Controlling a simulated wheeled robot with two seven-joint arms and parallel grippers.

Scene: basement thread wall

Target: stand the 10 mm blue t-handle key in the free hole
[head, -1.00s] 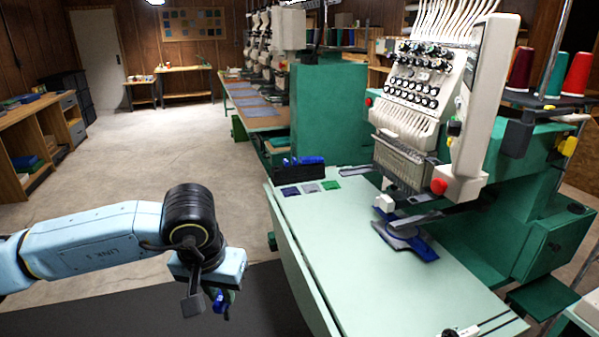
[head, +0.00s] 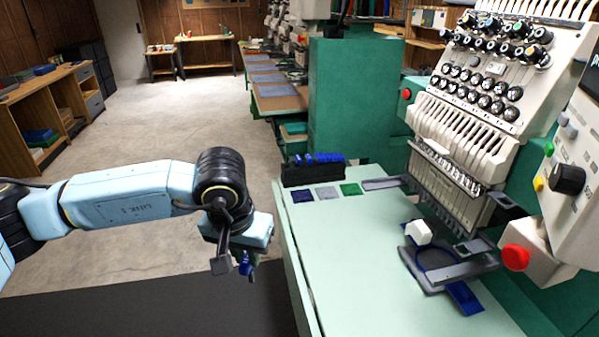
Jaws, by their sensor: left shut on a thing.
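My left gripper (head: 236,266) hangs at lower left, over the dark floor mat and left of the green table's edge. It is shut on a small blue thing (head: 249,271), likely the t-handle key; the fingers and wrist hide most of it, so its size cannot be read. A black holder block (head: 300,176) stands at the table's far left corner with several blue handles (head: 322,157) upright in it. The gripper is well apart from the block, nearer to me and to its left. The free hole cannot be made out. My right gripper is not in view.
The pale green table (head: 345,265) is mostly clear. Dark blue, grey and green swatches (head: 327,193) lie in front of the block. An embroidery machine (head: 470,130) stands at right, with a blue hoop (head: 437,262) and a red button (head: 515,257) low on it.

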